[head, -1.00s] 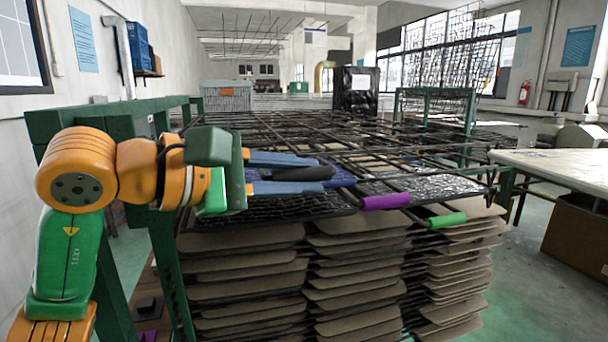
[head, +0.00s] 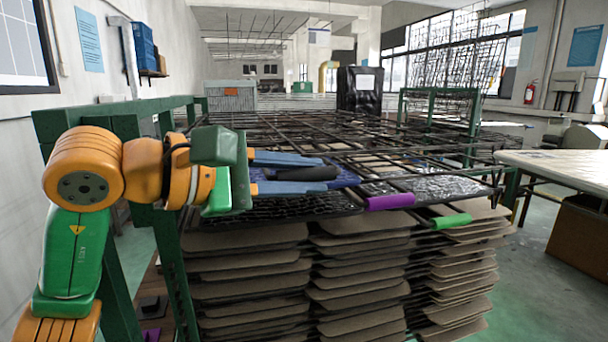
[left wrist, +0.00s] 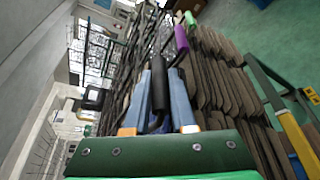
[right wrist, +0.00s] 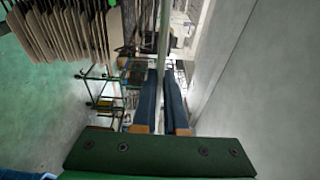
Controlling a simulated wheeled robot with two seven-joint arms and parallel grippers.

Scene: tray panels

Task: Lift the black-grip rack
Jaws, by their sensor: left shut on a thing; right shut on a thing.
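The rack's black grip (head: 308,173) sits between the blue fingers of my left gripper (head: 318,174), over the near left corner of the stacked wire racks (head: 290,207). In the left wrist view the black grip (left wrist: 161,82) lies lengthwise between the fingers of my left gripper (left wrist: 164,78), which is shut on it. My right arm is outside the head view.
A purple grip (head: 390,202) and a green grip (head: 450,220) stick out to the right on the stack's near edge. Brown panels (head: 250,263) hang in layers below. A green frame (head: 165,190) stands at the left. A pale table (head: 560,165) is at the right.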

